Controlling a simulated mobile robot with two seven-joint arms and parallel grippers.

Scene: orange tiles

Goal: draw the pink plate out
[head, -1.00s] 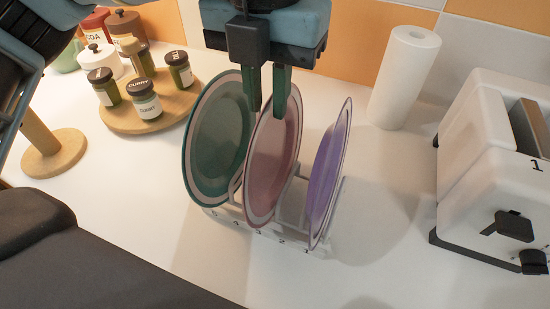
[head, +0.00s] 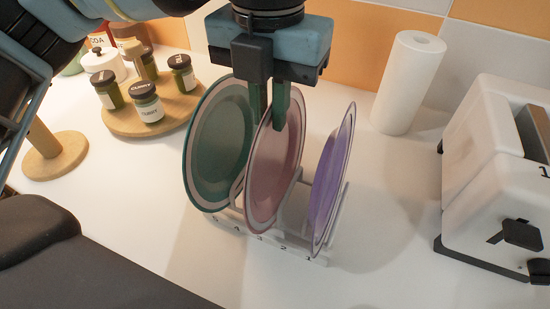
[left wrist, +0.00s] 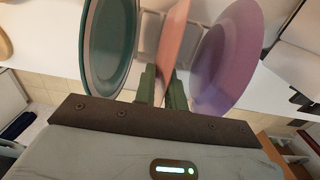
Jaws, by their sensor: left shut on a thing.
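The pink plate (head: 272,172) stands upright in a white rack (head: 290,246), between a green plate (head: 217,150) on its left and a purple plate (head: 330,185) on its right. My left gripper (head: 277,122) comes from above and is shut on the pink plate's upper rim. In the left wrist view the fingers (left wrist: 163,92) pinch the pink plate (left wrist: 172,45) edge-on, with the green plate (left wrist: 110,45) and the purple plate (left wrist: 226,55) on either side. The lower rim of the pink plate is still at the rack. My right gripper is not in view.
A round wooden board (head: 158,120) with several spice jars stands at the left. A paper roll (head: 407,85) stands behind on the right, and a white toaster (head: 490,170) is at the far right. The counter in front of the rack is clear.

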